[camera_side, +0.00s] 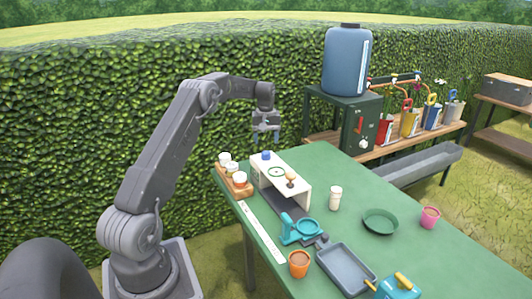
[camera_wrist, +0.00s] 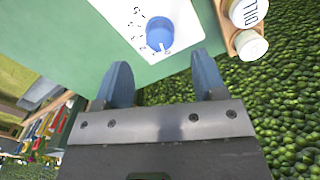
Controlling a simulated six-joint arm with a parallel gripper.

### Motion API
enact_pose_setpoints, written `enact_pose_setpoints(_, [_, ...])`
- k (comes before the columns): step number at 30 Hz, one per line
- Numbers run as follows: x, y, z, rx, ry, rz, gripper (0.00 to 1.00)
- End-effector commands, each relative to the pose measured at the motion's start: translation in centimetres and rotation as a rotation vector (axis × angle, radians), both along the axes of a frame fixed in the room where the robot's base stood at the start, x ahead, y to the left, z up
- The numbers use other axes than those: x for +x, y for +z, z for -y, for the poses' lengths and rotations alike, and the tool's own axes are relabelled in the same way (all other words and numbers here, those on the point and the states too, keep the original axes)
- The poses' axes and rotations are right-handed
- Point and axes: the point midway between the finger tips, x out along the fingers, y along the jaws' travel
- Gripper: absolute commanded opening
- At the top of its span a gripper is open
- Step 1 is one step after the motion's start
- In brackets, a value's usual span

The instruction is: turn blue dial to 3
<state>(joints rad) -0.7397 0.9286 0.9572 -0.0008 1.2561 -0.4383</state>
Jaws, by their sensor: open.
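The blue dial (camera_wrist: 160,36) sits on a white panel (camera_wrist: 121,12) with small dark numbers around it in the wrist view. A light pointer mark shows on the dial's edge, toward the bottom of the picture; which number it meets is too small to tell. In the side view the blue dial (camera_side: 266,155) is on top of the white stand (camera_side: 297,192), at its far left end. My gripper (camera_side: 266,132) hangs above and behind the dial, apart from it. In the wrist view my gripper's (camera_wrist: 160,80) two blue fingers are spread and empty, short of the dial.
A wooden rack of white-lidded jars (camera_side: 236,185) stands close left of the dial. A wooden knob (camera_side: 291,177) rises from the same stand. A teal tool (camera_side: 299,228), orange pot (camera_side: 299,263), grey tray (camera_side: 345,270) and white jar (camera_side: 335,198) occupy the green table (camera_side: 435,258). The hedge is behind.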

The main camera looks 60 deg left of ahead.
Motion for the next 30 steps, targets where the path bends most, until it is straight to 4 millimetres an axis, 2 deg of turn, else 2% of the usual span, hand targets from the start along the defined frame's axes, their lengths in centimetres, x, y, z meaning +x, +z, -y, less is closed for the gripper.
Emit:
enact_pose_setpoints(3, [0.0, -2.4, 0.1, -0.002, -0.001, -0.002, 0.64])
enact_pose_setpoints(9, [0.0, -5.0, 0.0, -0.001, -0.001, 0.0, 0.64])
enact_pose_setpoints(15, [0.0, -5.8, 0.0, 0.0, -0.001, 0.001, 0.64])
enact_pose_setpoints(22, [0.0, -5.9, 0.0, 0.0, -0.001, 0.001, 0.64])
enact_pose_setpoints(30, [0.0, -5.8, 0.0, 0.0, -0.001, 0.001, 0.38])
